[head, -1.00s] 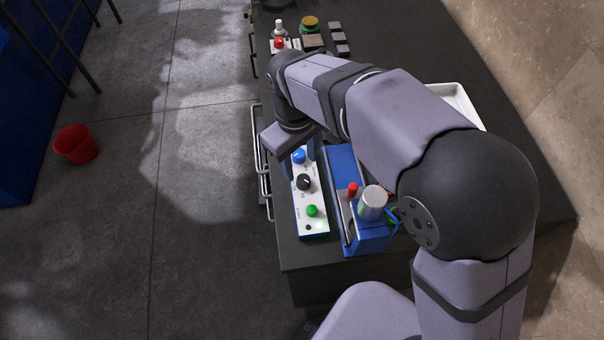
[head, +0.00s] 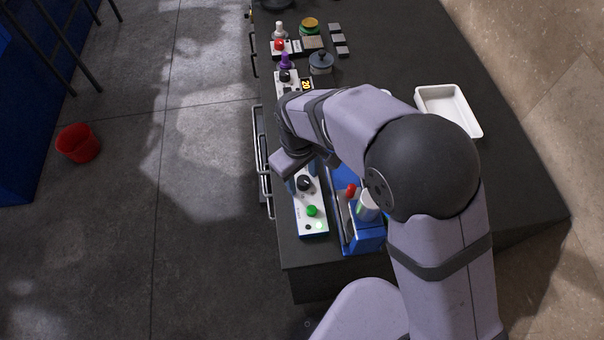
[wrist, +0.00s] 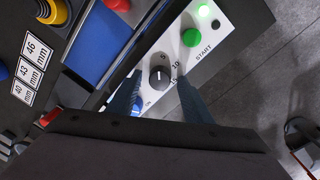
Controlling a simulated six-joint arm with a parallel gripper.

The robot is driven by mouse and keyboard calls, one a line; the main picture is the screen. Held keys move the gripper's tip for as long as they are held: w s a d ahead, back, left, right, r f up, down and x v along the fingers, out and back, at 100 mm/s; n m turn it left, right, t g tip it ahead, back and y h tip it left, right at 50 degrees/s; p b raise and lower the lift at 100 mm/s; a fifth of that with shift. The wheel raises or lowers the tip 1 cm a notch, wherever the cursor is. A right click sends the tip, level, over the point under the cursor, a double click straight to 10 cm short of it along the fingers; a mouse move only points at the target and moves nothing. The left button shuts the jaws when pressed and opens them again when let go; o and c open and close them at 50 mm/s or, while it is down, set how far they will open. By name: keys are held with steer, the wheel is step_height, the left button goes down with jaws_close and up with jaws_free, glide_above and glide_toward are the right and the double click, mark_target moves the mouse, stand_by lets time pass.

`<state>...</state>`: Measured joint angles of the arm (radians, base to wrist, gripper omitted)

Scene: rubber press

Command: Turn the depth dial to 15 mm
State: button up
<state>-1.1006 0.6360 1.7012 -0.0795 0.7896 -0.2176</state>
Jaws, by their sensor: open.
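The depth dial is a black knob (head: 305,183) on a white panel (head: 312,228). I cannot tell exactly which mark the pointer meets. My gripper (wrist: 160,82) is open, with one blue-grey finger on each side of the dial. Whether the fingers touch the knob or hover above it is unclear. In the head view, my wrist covers the panel's far end.
Another panel, with a purple knob (head: 286,62), lies farther off. A white tray (head: 476,130) sits right.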

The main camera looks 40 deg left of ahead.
steer(key=c, duration=1.1)
steer(key=shift+o, duration=0.2)
